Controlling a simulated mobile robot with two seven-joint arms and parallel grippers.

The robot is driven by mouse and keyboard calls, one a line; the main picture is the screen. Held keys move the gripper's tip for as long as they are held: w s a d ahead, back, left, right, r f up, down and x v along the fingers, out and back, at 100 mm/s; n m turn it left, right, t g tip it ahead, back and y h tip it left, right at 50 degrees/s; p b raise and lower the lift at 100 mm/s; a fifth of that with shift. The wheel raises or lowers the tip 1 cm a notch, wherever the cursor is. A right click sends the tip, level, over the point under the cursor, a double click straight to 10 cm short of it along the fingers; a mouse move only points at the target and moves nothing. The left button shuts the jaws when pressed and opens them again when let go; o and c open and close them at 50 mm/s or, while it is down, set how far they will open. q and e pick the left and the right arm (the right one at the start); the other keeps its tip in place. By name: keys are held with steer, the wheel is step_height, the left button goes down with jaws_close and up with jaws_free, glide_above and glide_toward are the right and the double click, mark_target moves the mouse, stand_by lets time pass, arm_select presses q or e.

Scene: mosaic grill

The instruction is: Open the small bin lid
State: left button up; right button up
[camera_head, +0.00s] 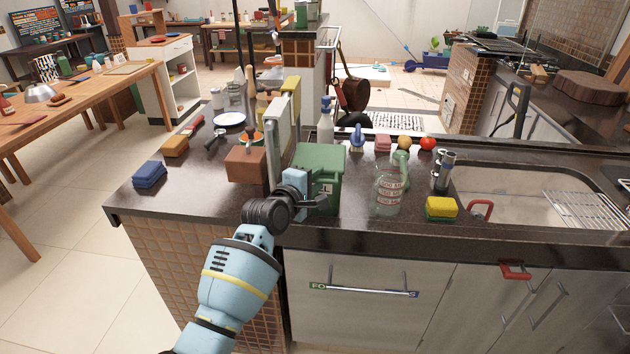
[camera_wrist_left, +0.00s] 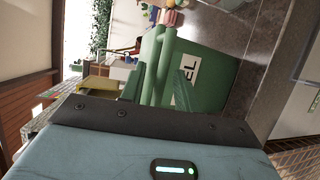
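The small green bin (camera_head: 325,165) stands on the dark counter, with its green lid (camera_head: 320,155) lying down over the top. My left gripper (camera_head: 318,201) is at the bin's near side, low in front of its label, and covers part of it. In the left wrist view the green bin wall (camera_wrist_left: 215,75) and its white label (camera_wrist_left: 187,82) are close, with the rounded green rim (camera_wrist_left: 158,62) beside them. I cannot tell whether the gripper touches the bin, nor how far its fingers are apart. My right gripper is not in view.
A brown box (camera_head: 246,165) and upright boards (camera_head: 278,130) crowd the bin's left. A glass jar (camera_head: 387,188) and a yellow sponge (camera_head: 441,208) stand to its right. A spray bottle (camera_head: 326,122) is behind. The sink (camera_head: 510,190) is farther right.

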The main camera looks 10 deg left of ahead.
arm_select(q)
jaws_close()
stand_by(0.3)
steer(key=shift+r, duration=0.1)
steer(key=shift+w+r, duration=0.1)
steer(key=shift+r, duration=0.55)
steer(key=w+r, duration=0.3)
steer(key=r, duration=0.5)
steer(key=shift+w+r, duration=0.2)
steer(key=shift+r, duration=0.2)
